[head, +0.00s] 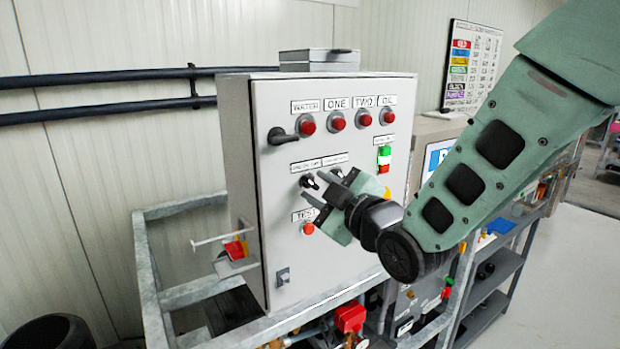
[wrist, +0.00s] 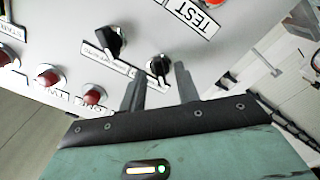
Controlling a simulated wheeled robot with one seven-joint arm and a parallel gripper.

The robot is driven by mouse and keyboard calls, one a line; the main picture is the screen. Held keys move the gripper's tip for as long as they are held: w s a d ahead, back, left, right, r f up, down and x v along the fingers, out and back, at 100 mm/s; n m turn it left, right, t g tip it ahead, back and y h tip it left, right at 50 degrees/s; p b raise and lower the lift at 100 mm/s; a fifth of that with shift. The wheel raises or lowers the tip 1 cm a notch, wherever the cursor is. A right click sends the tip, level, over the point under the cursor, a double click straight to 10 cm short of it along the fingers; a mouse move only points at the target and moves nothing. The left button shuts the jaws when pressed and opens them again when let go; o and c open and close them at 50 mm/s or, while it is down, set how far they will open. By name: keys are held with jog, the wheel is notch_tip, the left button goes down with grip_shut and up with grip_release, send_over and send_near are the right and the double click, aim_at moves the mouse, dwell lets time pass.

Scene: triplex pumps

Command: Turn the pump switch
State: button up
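The grey control cabinet (head: 330,260) has two black rotary switches on its door below the row of red lamps. The left switch (head: 308,181) shows in the head view, and it also shows in the wrist view (wrist: 159,67). The right switch (head: 337,173) is partly behind my gripper in the head view and clear in the wrist view (wrist: 113,43). My gripper (head: 327,191) is in front of the door with its fingers apart. In the wrist view the fingers (wrist: 158,84) appear on either side of the left switch, with gaps. Contact cannot be told.
Red lamps (head: 337,120) and a black door handle (head: 282,136) sit above the switches. A red button (head: 308,228) labelled TEST is below, and a green and red button pair (head: 384,157) is to the right. A metal frame (head: 152,270) surrounds the cabinet.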

jog(key=shift+w+a, duration=0.1)
jog(key=shift+w, duration=0.05)
grip_shut()
